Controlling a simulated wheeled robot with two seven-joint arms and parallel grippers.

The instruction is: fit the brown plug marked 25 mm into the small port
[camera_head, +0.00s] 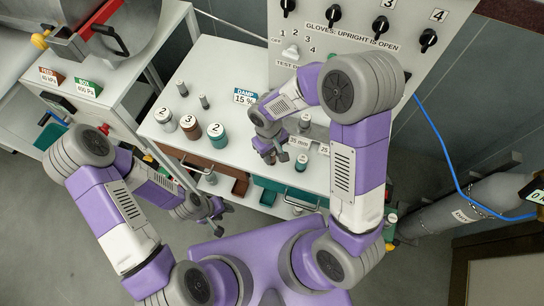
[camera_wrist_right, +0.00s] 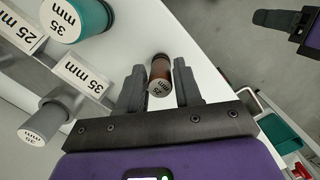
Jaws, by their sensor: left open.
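The brown plug (camera_wrist_right: 160,72), marked 25 mm on its end, sits between the fingers of my right gripper (camera_wrist_right: 160,85) in the wrist view. The fingers flank it closely, but I cannot tell whether both touch it. In the head view my right gripper (camera_head: 275,157) is low over the front of the white table; the brown plug is not clear there. My left gripper (camera_head: 216,226) is open and empty, in front of the table and below its top. I cannot make out the small port for certain in either view.
A teal plug (camera_wrist_right: 80,15) and a grey plug (camera_wrist_right: 45,122), both marked 35 mm, stand by labels. Numbered jars (camera_head: 190,128) stand on the left of the white table (camera_head: 228,88). Brown and teal drawers (camera_head: 285,196) are below its front edge. A switch panel (camera_head: 350,22) rises behind.

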